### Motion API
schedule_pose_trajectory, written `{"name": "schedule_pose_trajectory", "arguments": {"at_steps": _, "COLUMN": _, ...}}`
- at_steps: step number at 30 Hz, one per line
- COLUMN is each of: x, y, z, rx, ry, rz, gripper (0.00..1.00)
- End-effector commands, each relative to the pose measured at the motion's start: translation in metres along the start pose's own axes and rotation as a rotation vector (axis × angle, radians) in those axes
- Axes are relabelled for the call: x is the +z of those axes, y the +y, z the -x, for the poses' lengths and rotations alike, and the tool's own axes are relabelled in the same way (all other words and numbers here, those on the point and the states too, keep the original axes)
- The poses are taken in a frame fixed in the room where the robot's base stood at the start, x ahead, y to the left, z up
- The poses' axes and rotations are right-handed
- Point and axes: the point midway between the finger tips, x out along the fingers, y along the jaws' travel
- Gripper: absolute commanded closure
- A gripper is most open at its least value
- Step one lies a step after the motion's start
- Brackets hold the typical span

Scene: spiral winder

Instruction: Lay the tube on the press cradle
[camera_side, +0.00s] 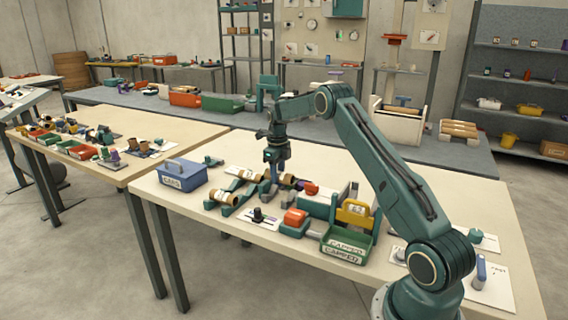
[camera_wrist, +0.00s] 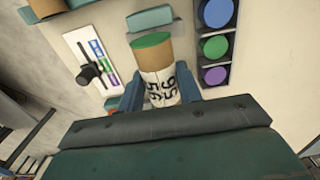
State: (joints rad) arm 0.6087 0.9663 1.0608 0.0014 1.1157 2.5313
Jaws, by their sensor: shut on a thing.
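My gripper (camera_side: 274,174) points down over the middle of the near table in the side view. In the wrist view its blue-grey fingers (camera_wrist: 160,92) are shut on a brown cardboard tube (camera_wrist: 152,62). The tube has a green end and a white label with black figures. The held tube also shows in the side view (camera_side: 287,179), low over the table. A teal block (camera_wrist: 149,18) lies beyond the tube's green end, apart from it in the picture. A teal fixture (camera_side: 318,206) stands right of my gripper; I cannot tell whether it is the press cradle.
Other tubes (camera_side: 208,198) lie on teal supports to the left. A blue box (camera_side: 183,174) stands at the table's left. A red-topped unit (camera_side: 295,217) and a green tray (camera_side: 345,245) stand in front. A card with a black lever (camera_wrist: 91,68) and a three-disc panel (camera_wrist: 214,47) flank the tube.

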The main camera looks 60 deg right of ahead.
Motion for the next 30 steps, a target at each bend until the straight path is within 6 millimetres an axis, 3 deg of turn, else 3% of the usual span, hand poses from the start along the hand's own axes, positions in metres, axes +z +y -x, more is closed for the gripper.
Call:
{"name": "schedule_pose_trajectory", "arguments": {"at_steps": 11, "x": 0.0, "y": 0.0, "z": -0.011, "rx": 0.0, "ry": 0.001, "rz": 0.0, "gripper": 0.9}}
{"name": "schedule_pose_trajectory", "arguments": {"at_steps": 21, "x": 0.0, "y": 0.0, "z": -0.045, "rx": 0.0, "ry": 0.001, "rz": 0.0, "gripper": 0.9}}
{"name": "schedule_pose_trajectory", "arguments": {"at_steps": 30, "x": 0.0, "y": 0.0, "z": -0.048, "rx": 0.0, "ry": 0.0, "rz": 0.0, "gripper": 0.9}}
